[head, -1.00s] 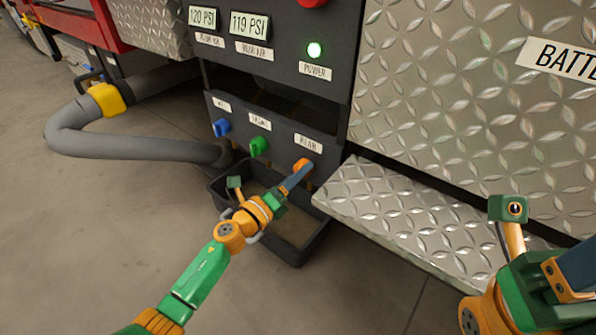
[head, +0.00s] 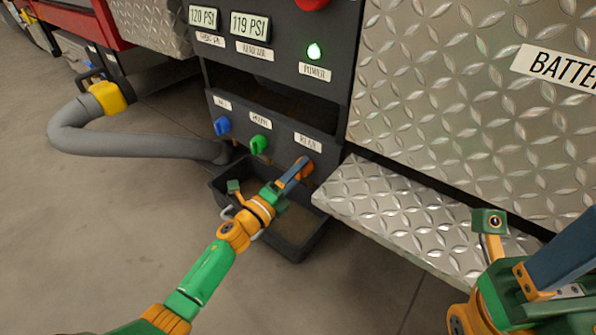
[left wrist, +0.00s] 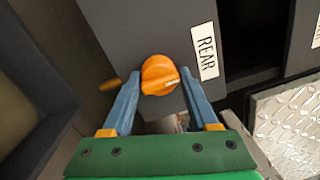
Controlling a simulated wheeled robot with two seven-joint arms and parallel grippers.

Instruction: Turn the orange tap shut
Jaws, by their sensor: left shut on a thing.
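The orange tap (head: 306,169) is on the dark pump panel, under a label that reads REAR in the left wrist view. There its round knob (left wrist: 160,75) sits between the two blue fingers of my left gripper (left wrist: 158,83). In the head view my left gripper (head: 297,172) reaches the tap from the lower left and is shut on it, hiding part of it. My right gripper (head: 562,262) is at the lower right, partly cut off by the frame, away from the panel; its fingertips are not clear.
A blue tap (head: 222,126) and a green tap (head: 259,144) are left of the orange one. A dark tray (head: 290,247) lies on the floor below. A diamond-plate step (head: 400,212) juts out on the right. A grey hose (head: 130,143) with a yellow coupling lies left.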

